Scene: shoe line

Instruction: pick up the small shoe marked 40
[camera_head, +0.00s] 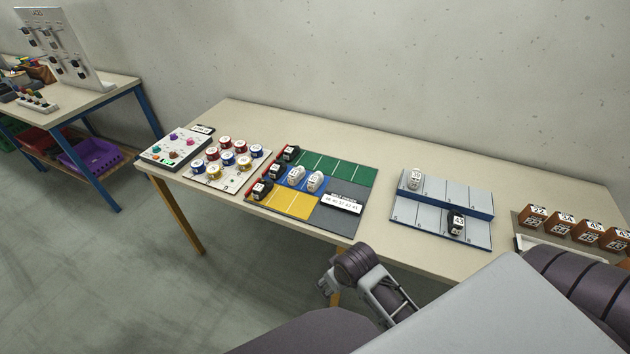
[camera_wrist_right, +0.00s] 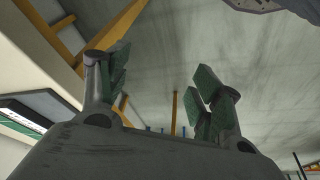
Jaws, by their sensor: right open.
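Several small shoes with number tags stand on the table; the numbers are too small to read surely, so I cannot tell which is 40. Black shoes (camera_head: 278,168) line the left side of the coloured mat (camera_head: 297,203), with two white shoes (camera_head: 315,181) beside them. A white shoe (camera_head: 415,180) stands on the upper level of the grey-blue rack (camera_head: 470,198), and a black shoe (camera_head: 455,222) on its lower level. My right gripper (camera_head: 327,287) is in front of the table's near edge, apart from every shoe. It is open and empty in the wrist view (camera_wrist_right: 160,82).
A board with round tins (camera_head: 227,159) and a panel with coloured knobs (camera_head: 175,149) stand at the left. Brown tagged blocks (camera_head: 535,216) stand at the right. The table top (camera_head: 372,216) is bare between mat and rack. Another table (camera_head: 95,95) stands at far left.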

